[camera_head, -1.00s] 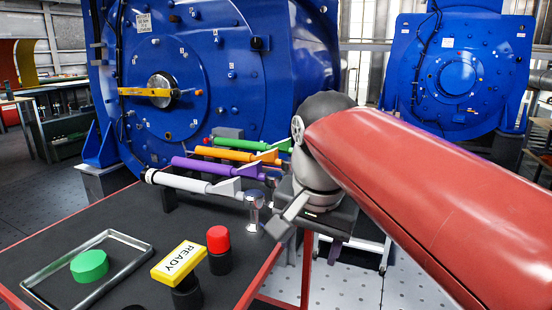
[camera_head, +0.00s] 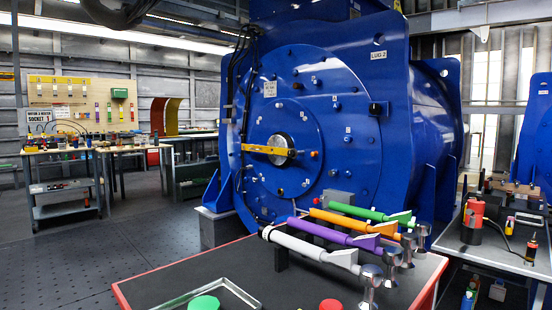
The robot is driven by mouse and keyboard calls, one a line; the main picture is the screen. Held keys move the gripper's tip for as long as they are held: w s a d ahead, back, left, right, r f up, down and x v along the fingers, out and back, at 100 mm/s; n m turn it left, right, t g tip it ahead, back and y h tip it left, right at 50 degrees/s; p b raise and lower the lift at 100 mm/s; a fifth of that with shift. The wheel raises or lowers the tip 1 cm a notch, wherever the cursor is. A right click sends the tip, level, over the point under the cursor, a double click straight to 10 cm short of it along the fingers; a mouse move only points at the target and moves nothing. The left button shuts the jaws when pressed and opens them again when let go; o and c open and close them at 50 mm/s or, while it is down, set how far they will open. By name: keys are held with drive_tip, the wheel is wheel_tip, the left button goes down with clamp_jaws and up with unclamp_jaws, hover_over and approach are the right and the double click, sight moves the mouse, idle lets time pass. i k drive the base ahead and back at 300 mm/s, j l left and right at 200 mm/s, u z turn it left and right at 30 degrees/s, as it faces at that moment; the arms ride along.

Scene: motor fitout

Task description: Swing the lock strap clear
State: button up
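The lock strap (camera_head: 257,149) is a yellow bar lying level across the shaft end (camera_head: 282,150) on the blue motor's (camera_head: 330,95) round end face. Its left end reaches out past the shaft. An orange-tipped peg (camera_head: 314,154) sticks out just right of the shaft; I cannot tell whether the strap touches it. My gripper is not in view.
A red-edged dark table (camera_head: 190,268) stands before the motor. It bears white, purple, orange and green-handled tools (camera_head: 318,249), a tray (camera_head: 240,292), a green knob and a red button. A side table with a red canister (camera_head: 473,220) is at right. Open floor lies left.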

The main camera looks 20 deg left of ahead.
sight(277, 151)
drive_tip(key=k+j, duration=0.15)
drive_tip(key=j, duration=0.15)
drive_tip(key=k+j, duration=0.15)
drive_tip(key=j, duration=0.15)
drive_tip(key=k+j, duration=0.15)
drive_tip(key=j, duration=1.55)
drive_tip(key=j+u, duration=0.1)
drive_tip(key=j, duration=1.3)
drive_tip(key=i+j, duration=0.25)
drive_tip(key=j, duration=0.2)
drive_tip(key=i+j, duration=0.3)
drive_tip(key=j, duration=0.15)
drive_tip(key=i+j, duration=0.25)
drive_tip(key=j, duration=0.2)
drive_tip(key=i+j+u, duration=0.1)
drive_tip(key=i+j, duration=0.2)
drive_tip(key=j, duration=0.15)
drive_tip(key=i+j, duration=0.3)
drive_tip(key=j, duration=0.15)
